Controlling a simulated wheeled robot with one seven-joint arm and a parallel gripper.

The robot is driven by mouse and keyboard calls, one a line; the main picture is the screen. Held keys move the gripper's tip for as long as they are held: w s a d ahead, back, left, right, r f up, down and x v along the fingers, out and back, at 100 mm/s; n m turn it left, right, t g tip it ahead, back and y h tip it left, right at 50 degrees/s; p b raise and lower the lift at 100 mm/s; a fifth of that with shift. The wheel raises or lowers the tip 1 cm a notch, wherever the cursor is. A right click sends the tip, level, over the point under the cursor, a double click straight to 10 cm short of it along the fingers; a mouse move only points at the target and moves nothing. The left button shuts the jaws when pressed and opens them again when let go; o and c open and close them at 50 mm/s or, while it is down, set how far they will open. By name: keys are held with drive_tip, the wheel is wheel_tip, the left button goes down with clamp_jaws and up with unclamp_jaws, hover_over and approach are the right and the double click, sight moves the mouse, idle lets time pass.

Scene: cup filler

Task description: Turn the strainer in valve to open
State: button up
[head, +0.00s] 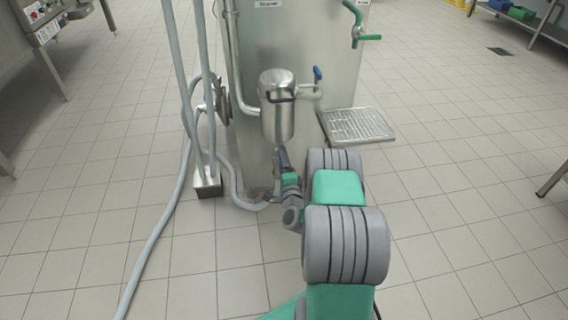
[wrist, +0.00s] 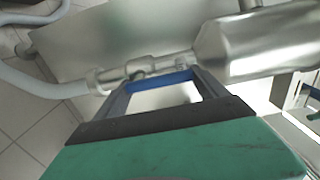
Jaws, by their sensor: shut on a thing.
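The steel strainer canister (head: 277,108) stands upright at the front of a steel cabinet. It also shows at the right of the wrist view (wrist: 262,42). A short pipe with a valve body (wrist: 140,68) runs from the canister to a grey hose. A blue lever (wrist: 172,80) lies along that valve, between my fingertips. My gripper (wrist: 158,84) is shut on this lever. In the head view my gripper (head: 282,160) is just below the canister, small and partly hidden by my arm, and the lever cannot be made out there.
A second blue-handled valve (head: 318,74) sits right of the canister. A grated tray (head: 358,125) juts from the cabinet (head: 325,50). A green-handled pipe (head: 355,25) is above it. Grey hoses (head: 160,225) trail over the floor at left.

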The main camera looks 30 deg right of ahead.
drive_tip(key=o, duration=2)
drive_tip(key=v, duration=0.8)
drive_tip(key=shift+b, duration=0.35)
